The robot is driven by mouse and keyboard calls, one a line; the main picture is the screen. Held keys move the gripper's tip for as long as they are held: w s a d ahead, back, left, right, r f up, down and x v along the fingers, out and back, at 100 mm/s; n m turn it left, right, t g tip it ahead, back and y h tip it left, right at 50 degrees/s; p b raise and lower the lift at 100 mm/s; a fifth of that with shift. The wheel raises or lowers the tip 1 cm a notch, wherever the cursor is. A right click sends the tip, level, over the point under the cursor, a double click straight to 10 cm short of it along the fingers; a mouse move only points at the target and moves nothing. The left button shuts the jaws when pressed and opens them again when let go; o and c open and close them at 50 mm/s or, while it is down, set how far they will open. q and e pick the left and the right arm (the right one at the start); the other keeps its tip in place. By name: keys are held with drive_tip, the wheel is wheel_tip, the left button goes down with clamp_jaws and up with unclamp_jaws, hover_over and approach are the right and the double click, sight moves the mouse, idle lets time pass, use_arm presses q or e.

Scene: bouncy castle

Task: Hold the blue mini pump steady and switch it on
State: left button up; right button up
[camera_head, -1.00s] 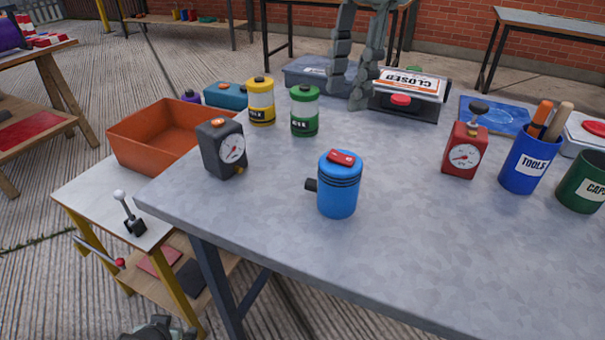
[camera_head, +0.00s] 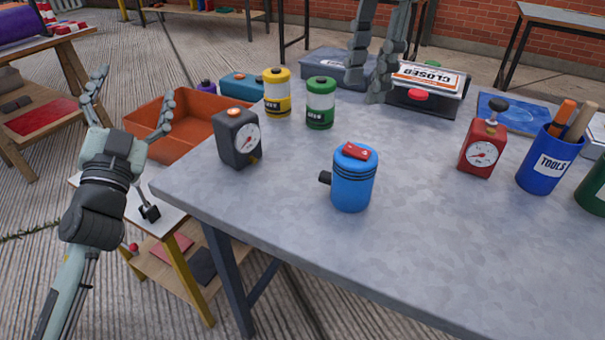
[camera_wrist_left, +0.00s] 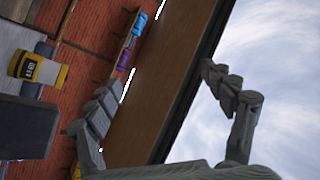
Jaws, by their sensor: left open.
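The blue mini pump (camera_head: 352,185) stands upright on the grey table in the head view. It has a red switch (camera_head: 356,152) on top and a black nozzle (camera_head: 325,178) pointing left. My left gripper (camera_head: 134,100) is open and empty, raised left of the table near the orange bin and well apart from the pump. Its spread fingers (camera_wrist_left: 150,100) also show in the left wrist view, where the pump is not visible. My right gripper (camera_head: 367,90) points down at the table's far side, behind the pump; its fingers are apart with nothing between them.
A black gauge box (camera_head: 237,140), a yellow canister (camera_head: 277,95) and a green canister (camera_head: 320,105) stand left of and behind the pump. A red gauge box (camera_head: 482,150) and a blue tool cup (camera_head: 548,160) stand right. The table front is clear.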

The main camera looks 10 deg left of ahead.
use_arm(q)
drive_tip(key=d+r+m+t+h, duration=0.1)
drive_tip(key=d+r+m+h, duration=0.3)
drive_tip(key=d+m+h, duration=0.25)
drive_tip(key=d+r+m+h, duration=0.4)
drive_tip(key=d+m+h, duration=0.2)
drive_tip(key=d+m, duration=0.2)
drive_tip(key=m+g+h, duration=0.9)
drive_tip(key=m+g, duration=0.3)
drive_tip(key=m, duration=0.7)
hover_over(352, 177)
drive_tip(key=a, duration=0.5)
wheel_tip(352, 177, down, 5)
drive_tip(key=f+m+g+y, duration=0.1)
drive_tip(key=f+m+y, duration=0.1)
drive_tip(key=f, duration=0.1)
drive_tip(key=f+m+g+y, duration=0.1)
drive_tip(key=f+m+y, duration=0.1)
drive_tip(key=f, duration=0.2)
drive_tip(key=s+f+m+y, duration=0.1)
drive_tip(key=f+m+y, duration=0.1)
drive_tip(key=f+m, duration=0.1)
drive_tip(key=shift+s+a+f+g, duration=0.1)
drive_tip(key=shift+f+g, duration=0.3)
drive_tip(key=shift+f, duration=0.35)
drive_tip(key=shift+w+f+y, duration=0.2)
drive_tip(key=shift+y, duration=0.05)
drive_tip(key=x, duration=0.7)
